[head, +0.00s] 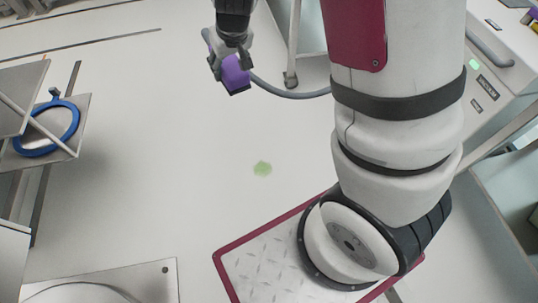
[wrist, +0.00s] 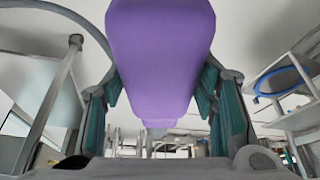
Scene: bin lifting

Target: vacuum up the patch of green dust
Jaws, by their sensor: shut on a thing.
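The patch of green dust (head: 262,168) lies on the pale floor near the middle of the head view. My gripper (head: 231,62) is above and a little left of it in that picture, apart from it. My gripper is shut on a purple vacuum nozzle (head: 235,76) with a grey hose (head: 290,94) running off to the right. In the wrist view the purple nozzle (wrist: 160,60) fills the upper middle, between the two fingers. The dust does not show in the wrist view.
A blue ring (head: 47,128) rests on a shelf at the left. A white machine (head: 500,75) stands at the right, and a caster leg (head: 291,80) stands near the hose. My base fills the lower middle. The floor around the dust is clear.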

